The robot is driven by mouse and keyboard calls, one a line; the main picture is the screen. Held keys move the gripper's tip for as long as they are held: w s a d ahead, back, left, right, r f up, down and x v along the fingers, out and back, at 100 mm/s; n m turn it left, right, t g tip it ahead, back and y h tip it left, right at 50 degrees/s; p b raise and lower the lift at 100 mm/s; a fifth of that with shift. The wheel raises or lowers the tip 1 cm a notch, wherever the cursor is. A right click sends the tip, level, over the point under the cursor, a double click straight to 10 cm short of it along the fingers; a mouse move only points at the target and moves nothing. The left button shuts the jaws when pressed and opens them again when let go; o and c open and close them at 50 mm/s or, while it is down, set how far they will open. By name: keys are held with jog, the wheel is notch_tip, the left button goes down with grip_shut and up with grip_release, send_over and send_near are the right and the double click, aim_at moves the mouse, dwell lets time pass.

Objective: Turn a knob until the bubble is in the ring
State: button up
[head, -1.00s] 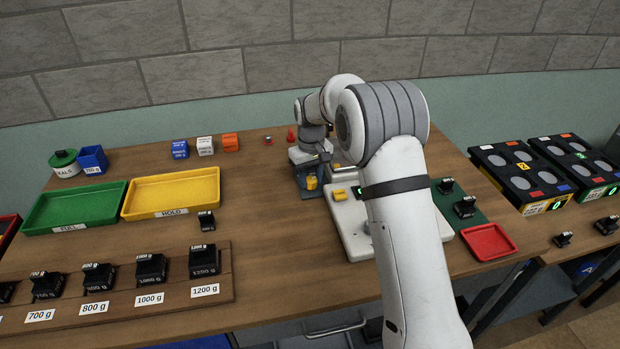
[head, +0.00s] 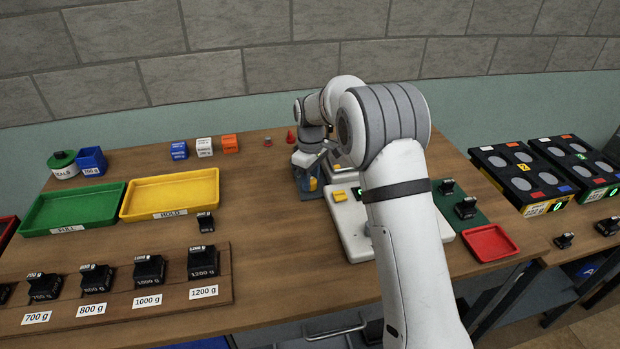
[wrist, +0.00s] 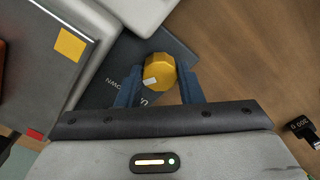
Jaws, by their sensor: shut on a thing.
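The yellow knob (wrist: 159,72) sits between the two blue fingers of my gripper (wrist: 160,84) in the wrist view. It is faceted, with a white mark on its face. My gripper is shut on it. The knob is on a dark blue-grey plate (wrist: 180,50) with partly covered lettering. In the head view, the yellow knob (head: 313,184) shows just below my gripper (head: 309,172), beside the white scale (head: 352,232). My arm hides much of the scale. I cannot make out a bubble or ring in either view.
A grey pan (wrist: 45,55) with a yellow square lies left of the knob in the wrist view. A yellow tray (head: 150,205), a green tray (head: 50,221) and several black weights stand left of the scale. A red tray (head: 488,258) is at right. Bare wood lies left of the scale.

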dwell(0.3)
jog(key=o, duration=1)
jog(key=shift+c, duration=0.2)
notch_tip(320, 180, up, 8)
jog(key=shift+f+b, duration=0.1)
jog(key=shift+b, duration=0.3)
